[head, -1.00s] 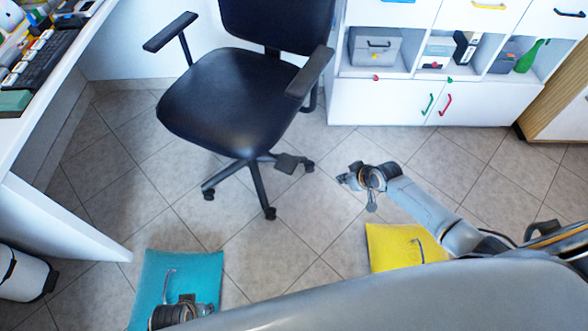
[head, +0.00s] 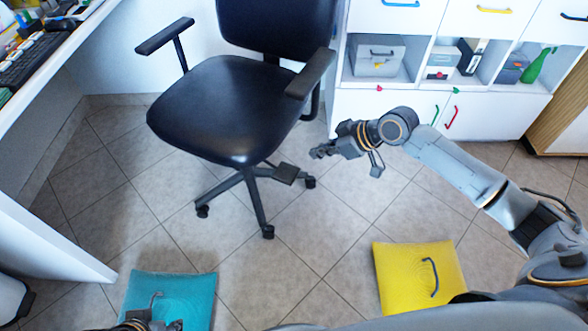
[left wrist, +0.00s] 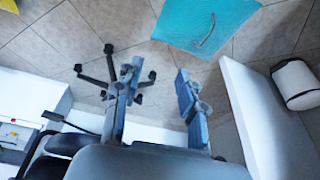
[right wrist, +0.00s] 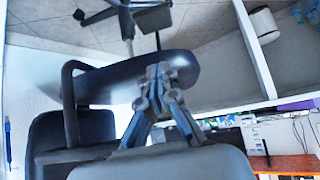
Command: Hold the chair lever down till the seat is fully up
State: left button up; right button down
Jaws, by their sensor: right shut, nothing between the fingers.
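The black office chair has a dark seat (head: 225,105) above a star base on casters. A flat dark paddle (head: 286,173), which looks like the lever, sticks out under the seat's right side. My right gripper (head: 318,152) is shut and empty, a little right of the paddle in the head view, with no visible contact. In the right wrist view its fingertips (right wrist: 157,70) meet in front of the seat (right wrist: 130,80), and the paddle (right wrist: 152,17) shows near the top. My left gripper (left wrist: 156,73) is open and empty; it is partly seen at the head view's bottom edge.
A teal cushion (head: 178,292) and a yellow cushion (head: 410,275) lie on the tiled floor. A white cabinet (head: 385,108) stands behind on the right. A white desk (head: 40,85) is on the left, with a bin (left wrist: 296,85) beside it. Floor in front of the chair is clear.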

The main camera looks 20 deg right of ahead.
jog(key=b, duration=0.3)
send_over(285, 172)
jog(key=s+d, duration=0.2)
jog(key=f, duration=0.7)
jog(key=shift+w+f, duration=0.2)
jog(key=shift+f, duration=0.15)
notch_tip(285, 172, down, 3)
jog(key=shift+d+b, duration=0.1)
jog(key=shift+b, duration=0.6)
pick_arm(q)
jog(key=w+d+r+t+h, duration=0.1)
jog(key=w+d+r+t, duration=0.2)
jog(key=w+r+t, duration=0.3)
jog(key=w+d+r+t+h, duration=0.2)
jog(key=w+r+t, duration=0.4)
jog(key=w, duration=0.4)
jog(key=shift+d+r+m, duration=0.3)
jog(key=shift+d, duration=0.25)
pick_arm(e)
jog(key=shift+f, duration=0.2)
jog(key=shift+s, duration=0.1)
